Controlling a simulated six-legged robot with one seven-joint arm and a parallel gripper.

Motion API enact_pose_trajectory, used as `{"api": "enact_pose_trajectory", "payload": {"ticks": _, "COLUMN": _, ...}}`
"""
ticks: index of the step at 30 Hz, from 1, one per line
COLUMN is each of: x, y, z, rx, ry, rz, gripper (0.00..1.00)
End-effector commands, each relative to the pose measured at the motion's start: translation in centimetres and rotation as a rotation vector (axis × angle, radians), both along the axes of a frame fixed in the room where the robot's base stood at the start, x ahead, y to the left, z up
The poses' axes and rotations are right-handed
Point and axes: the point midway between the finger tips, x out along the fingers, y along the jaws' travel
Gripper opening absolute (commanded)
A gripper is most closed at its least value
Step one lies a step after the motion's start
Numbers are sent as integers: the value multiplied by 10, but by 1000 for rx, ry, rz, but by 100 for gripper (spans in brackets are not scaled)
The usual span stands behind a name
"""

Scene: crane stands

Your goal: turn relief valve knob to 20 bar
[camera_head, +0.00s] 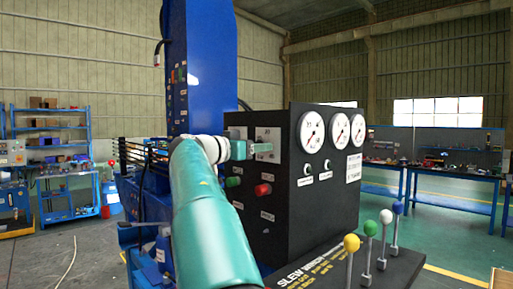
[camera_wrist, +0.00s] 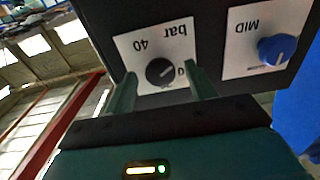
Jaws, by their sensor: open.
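The relief valve knob (camera_wrist: 160,71) is a round black knob with a pale pointer line, on a white plate (camera_wrist: 132,50) marked "bar", "40" and "0". The plate appears upside down in the wrist view. My gripper (camera_wrist: 157,82) is open, with one green finger on each side of the knob's lower part; I cannot tell whether they touch it. In the head view my gripper (camera_head: 250,149) reaches the left side face of the black control panel (camera_head: 310,215), and the knob is hard to make out behind it.
A blue knob (camera_wrist: 275,49) on a plate marked "MID" sits beside the black one. Red (camera_head: 263,189) and green (camera_head: 233,182) buttons lie below my gripper. Three gauges (camera_head: 311,132) are on the panel front. Several ball-topped levers (camera_head: 351,243) stand in front of it.

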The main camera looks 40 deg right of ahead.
Motion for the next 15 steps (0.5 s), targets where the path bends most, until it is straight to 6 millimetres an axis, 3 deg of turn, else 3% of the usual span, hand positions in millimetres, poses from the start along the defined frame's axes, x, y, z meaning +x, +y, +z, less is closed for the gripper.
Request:
{"api": "enact_pose_trajectory", "payload": {"ticks": 11, "x": 0, "y": -9, "z": 0, "rx": 0, "ry": 1, "rz": 0, "gripper": 55}}
{"api": "enact_pose_trajectory", "payload": {"ticks": 15, "x": 0, "y": -9, "z": 0, "rx": 0, "ry": 0, "rz": 0, "gripper": 30}}
